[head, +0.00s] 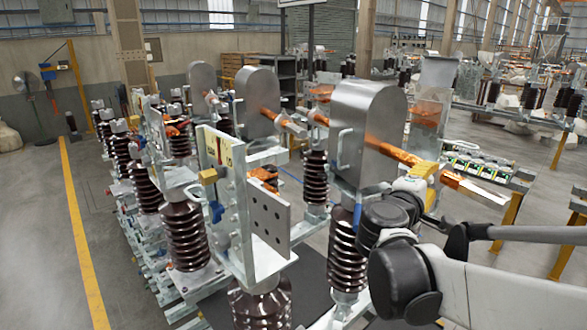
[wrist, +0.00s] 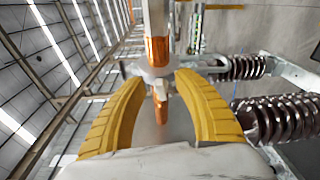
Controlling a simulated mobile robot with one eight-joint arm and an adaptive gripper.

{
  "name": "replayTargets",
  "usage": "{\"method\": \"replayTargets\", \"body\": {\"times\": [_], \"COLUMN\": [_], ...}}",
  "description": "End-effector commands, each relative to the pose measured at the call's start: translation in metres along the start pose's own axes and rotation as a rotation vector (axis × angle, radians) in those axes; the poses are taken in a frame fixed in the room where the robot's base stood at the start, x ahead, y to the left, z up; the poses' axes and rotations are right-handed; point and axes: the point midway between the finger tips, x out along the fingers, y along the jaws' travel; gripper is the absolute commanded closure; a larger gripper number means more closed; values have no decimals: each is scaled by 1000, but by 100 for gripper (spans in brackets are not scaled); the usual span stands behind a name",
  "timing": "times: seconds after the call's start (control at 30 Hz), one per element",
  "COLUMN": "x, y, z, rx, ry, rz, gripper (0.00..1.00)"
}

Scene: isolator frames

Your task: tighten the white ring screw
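My gripper (wrist: 160,77) shows in the wrist view with two yellow ridged fingers spread apart. Between and just beyond the fingertips is a pale, nut-like collar (wrist: 148,71) on a bar with copper-coloured sections (wrist: 157,50). It may be the white ring screw, but I cannot tell for sure. A gap shows on both sides of the bar, and neither finger visibly touches it. In the head view my gripper (head: 424,170) is at the orange-copper bar (head: 385,150) right of the large grey rounded housing (head: 367,125). The collar cannot be made out there.
Brown ribbed insulators (head: 186,235) stand in rows on metal frames. An upright plate with holes (head: 268,215) stands left of my arm. Ribbed insulators (wrist: 285,118) also lie to the right in the wrist view. Open floor (head: 35,240) is at the far left, beyond a yellow line.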

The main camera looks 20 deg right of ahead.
Motion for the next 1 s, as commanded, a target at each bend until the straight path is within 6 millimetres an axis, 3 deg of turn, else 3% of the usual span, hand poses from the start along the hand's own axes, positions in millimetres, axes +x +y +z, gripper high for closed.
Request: {"method": "replayTargets", "body": {"times": [0.27,0.37,0.7,1.0], "x": [-5,-18,-93,-119], "y": [0,0,0,0], "z": [0,-1,-1,0], "rx": [0,-1,-1,0], "ry": [1,4,5,1], "rz": [0,0,1,0], "gripper": [63,63,63,63]}}
